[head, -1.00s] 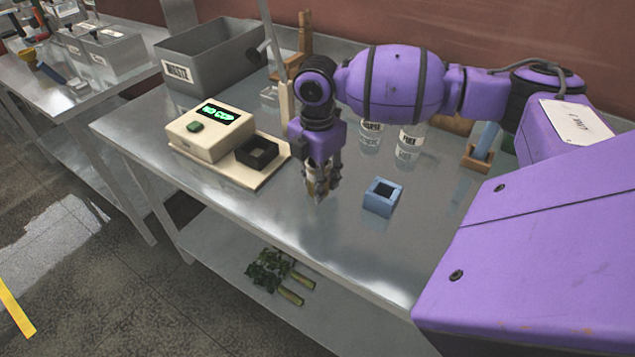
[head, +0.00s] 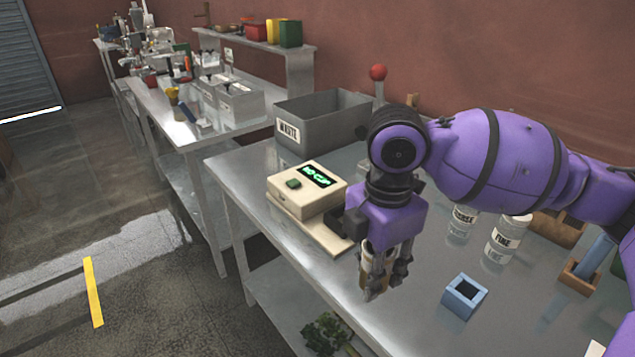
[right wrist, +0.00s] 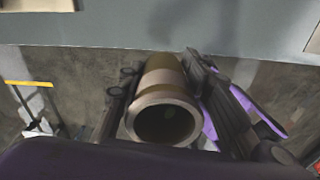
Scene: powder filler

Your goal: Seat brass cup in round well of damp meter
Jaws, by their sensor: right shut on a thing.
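My right gripper (head: 385,276) is shut on the brass cup (head: 372,268). In the right wrist view the cup (right wrist: 165,110) sits between the two fingers with its round open mouth toward the camera. The damp meter (head: 305,190) is a cream box on a base plate, with a green button and a lit green display that seems to read "NO CUP". My left gripper is not in view.
A grey WASTE bin (head: 322,120) stands behind the meter. A blue square holder (head: 464,296) is on the table right of my gripper. White jars, one marked FINE (head: 507,238), and a wooden stand (head: 580,276) are farther right. The table's front edge runs close below my gripper.

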